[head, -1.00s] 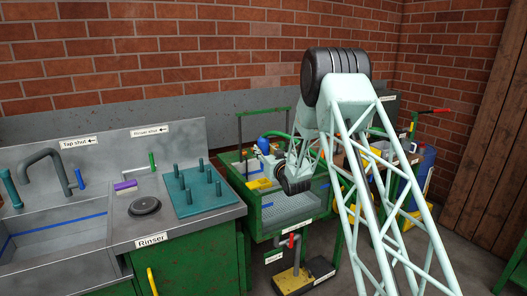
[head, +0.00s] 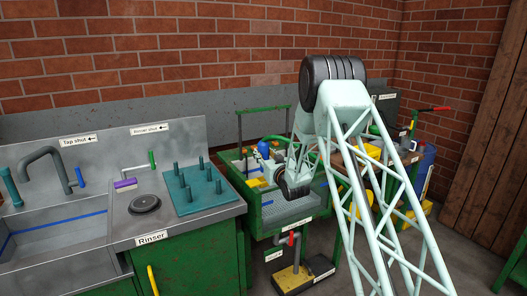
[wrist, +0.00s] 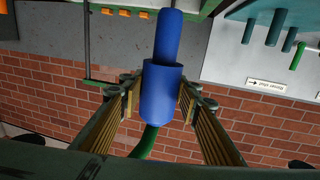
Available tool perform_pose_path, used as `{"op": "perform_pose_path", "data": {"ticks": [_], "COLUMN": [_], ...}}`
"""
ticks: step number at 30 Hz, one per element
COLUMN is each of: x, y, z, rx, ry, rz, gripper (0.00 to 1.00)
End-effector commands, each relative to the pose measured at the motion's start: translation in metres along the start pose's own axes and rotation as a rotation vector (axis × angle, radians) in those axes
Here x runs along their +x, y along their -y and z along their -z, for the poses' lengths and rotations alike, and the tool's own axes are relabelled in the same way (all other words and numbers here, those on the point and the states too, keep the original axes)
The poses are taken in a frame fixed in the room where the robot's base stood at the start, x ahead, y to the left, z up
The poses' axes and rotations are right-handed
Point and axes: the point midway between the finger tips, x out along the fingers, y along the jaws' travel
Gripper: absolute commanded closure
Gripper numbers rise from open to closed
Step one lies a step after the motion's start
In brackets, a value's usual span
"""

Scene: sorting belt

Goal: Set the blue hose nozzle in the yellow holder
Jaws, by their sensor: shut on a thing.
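The blue hose nozzle (wrist: 161,92) is between the pads of my gripper (wrist: 160,98) in the wrist view, with a green hose (wrist: 146,141) running from its end. The nozzle (head: 264,149) also shows small in the head view, above the green-framed basin (head: 262,227). My gripper is shut on it. A yellow piece that looks like the yellow holder (head: 256,183) is in the basin just below the nozzle. My gripper hides part of that area, and I cannot make out the holder's shape. The nozzle appears apart from it.
A steel sink counter (head: 120,225) with a teal peg board (head: 198,192) stands left of the basin. A green upright frame (head: 264,108) rises behind the basin. The brick wall (head: 230,60) is behind. More yellow items stand to the right, partly behind my arm.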

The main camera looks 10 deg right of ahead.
Motion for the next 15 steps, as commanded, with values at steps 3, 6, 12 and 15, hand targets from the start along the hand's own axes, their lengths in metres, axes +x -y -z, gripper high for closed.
{"op": "perform_pose_path", "data": {"ticks": [3, 6, 12, 15], "x": [0.000, 0.000, 0.000, 0.000], "y": [0.000, 0.000, 0.000, 0.000], "z": [-0.007, -0.012, -0.018, -0.020], "rx": [0.000, 0.000, 0.000, 0.000], "ry": [-0.001, -0.001, -0.001, -0.001], "rz": [0.000, 0.000, 0.000, 0.000], "gripper": [0.77, 0.77, 0.77, 0.77]}}
